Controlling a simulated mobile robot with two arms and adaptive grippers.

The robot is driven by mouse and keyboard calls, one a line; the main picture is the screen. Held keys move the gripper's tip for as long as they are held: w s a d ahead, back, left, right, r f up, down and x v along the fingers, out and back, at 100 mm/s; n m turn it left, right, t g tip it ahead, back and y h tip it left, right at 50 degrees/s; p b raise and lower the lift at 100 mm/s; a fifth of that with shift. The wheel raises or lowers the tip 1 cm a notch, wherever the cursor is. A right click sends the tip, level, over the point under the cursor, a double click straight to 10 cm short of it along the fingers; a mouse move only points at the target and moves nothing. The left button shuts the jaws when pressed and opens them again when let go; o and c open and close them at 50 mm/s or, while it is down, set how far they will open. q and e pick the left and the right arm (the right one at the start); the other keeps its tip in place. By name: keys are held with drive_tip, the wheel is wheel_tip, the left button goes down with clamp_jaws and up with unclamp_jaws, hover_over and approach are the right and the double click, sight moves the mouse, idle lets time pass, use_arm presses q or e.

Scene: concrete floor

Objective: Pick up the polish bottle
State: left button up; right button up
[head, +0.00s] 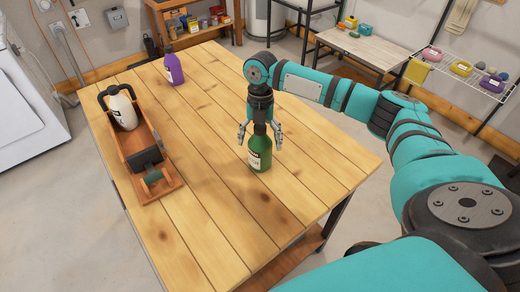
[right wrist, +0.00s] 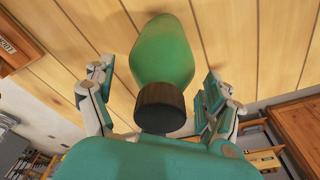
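The green bottle (head: 260,157) with a dark cap and a pale label stands upright on the wooden table (head: 205,120). I take it to be the polish bottle, though its label is too small to read. My right gripper (head: 261,143) is above it, fingers spread on either side of its top. In the right wrist view, the open gripper (right wrist: 155,100) shows a finger on each side of the green bottle (right wrist: 162,52), with gaps between fingers and bottle. My left gripper is not in view.
A wooden caddy (head: 137,150) holding a white bottle (head: 124,112) and a dark-bristled brush (head: 153,176) stands at the table's left. A purple bottle (head: 174,68) stands at the far edge. The table between them is clear.

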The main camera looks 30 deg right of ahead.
drive_tip(key=c, duration=1.3)
drive_tip(key=shift+c, duration=1.2)
drive_tip(key=shift+r, duration=0.2)
